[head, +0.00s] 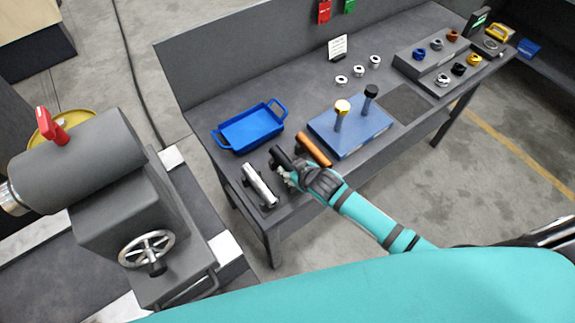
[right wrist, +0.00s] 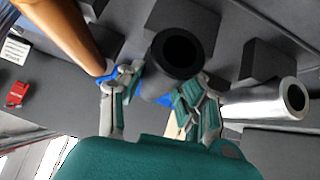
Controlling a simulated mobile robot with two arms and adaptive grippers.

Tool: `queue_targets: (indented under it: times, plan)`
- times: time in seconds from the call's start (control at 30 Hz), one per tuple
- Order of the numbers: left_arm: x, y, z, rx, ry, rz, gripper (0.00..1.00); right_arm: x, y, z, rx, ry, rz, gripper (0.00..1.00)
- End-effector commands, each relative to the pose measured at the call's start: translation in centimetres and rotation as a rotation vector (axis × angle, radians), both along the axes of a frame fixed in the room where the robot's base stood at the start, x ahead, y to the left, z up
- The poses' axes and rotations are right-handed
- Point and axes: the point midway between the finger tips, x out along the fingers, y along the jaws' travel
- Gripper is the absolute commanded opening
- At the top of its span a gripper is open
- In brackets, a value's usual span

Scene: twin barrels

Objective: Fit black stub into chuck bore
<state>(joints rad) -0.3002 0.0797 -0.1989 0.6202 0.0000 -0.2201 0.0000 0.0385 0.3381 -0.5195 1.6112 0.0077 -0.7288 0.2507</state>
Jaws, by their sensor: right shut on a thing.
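The black stub (head: 279,155) is a dark hollow cylinder at the front left of the workbench, between a silver stub (head: 258,184) and a copper-coloured stub (head: 313,149). My right gripper (head: 289,176) is shut on it. In the right wrist view the black stub (right wrist: 180,52) sits between the two fingers with its open end facing the camera. I cannot tell whether it still touches its support. A grey machine stands at the left, with a silver round part (head: 12,196) at the picture edge; no chuck bore is clearly visible. My left gripper is out of view.
On the bench (head: 221,105) are a blue tray (head: 250,146), a blue plate (head: 371,140) with two upright pegs, and several metal rings. The machine has a handwheel (head: 146,247) and a red lever (head: 50,125). Open floor lies in front of the bench.

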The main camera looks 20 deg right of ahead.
Motion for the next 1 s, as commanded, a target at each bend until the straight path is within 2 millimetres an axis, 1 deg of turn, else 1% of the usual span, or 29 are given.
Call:
queue_targets:
  times: [0.03,0.23,1.0]
  plan:
    - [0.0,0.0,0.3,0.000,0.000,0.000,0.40,0.2,0.1,0.7,0.003,-0.007,0.001,0.00]
    - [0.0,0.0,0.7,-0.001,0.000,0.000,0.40,0.2,0.0,1.6,0.003,-0.007,0.001,0.00]
    - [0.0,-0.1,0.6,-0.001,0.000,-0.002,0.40,0.2,0.1,5.0,0.004,-0.008,0.000,0.00]
